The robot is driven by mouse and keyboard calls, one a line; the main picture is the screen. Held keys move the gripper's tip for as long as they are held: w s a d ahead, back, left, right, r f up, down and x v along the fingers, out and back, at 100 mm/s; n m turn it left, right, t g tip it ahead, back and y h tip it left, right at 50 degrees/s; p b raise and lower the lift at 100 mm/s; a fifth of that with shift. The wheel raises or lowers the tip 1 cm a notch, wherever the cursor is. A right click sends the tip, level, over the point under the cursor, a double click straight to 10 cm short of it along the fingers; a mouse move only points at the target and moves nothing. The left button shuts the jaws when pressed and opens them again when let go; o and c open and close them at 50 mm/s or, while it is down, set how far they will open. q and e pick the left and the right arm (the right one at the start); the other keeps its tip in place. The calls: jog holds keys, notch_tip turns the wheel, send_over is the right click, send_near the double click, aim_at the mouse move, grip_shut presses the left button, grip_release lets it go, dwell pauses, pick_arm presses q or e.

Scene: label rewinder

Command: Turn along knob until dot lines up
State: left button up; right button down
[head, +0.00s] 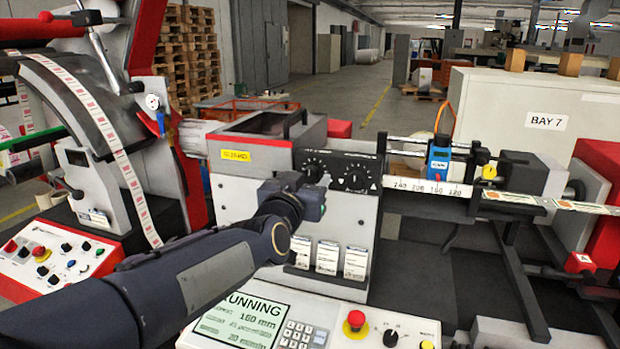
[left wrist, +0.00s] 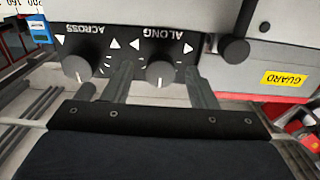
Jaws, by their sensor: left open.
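The along knob (left wrist: 160,72) is a round dark knob with a pale mark on it, on a black panel lettered ALONG, upside down in the left wrist view. In the head view it is the left knob (head: 313,168), partly behind my gripper. My left gripper (head: 312,190) is open in front of the panel. In the left wrist view its fingers (left wrist: 158,80) lie on either side of the along knob; I cannot tell whether they touch it. The dot to line up with is not clear. My right gripper is not in view.
The across knob (left wrist: 76,66) sits beside the along knob, close to one finger. It is the right knob (head: 355,178) in the head view. A control console (head: 375,325) with a red button and a screen reading RUNNING (head: 240,318) lies below my arm.

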pick_arm(q)
jog(key=shift+x, duration=1)
jog(key=shift+c, duration=0.4)
jog(key=c, duration=0.9)
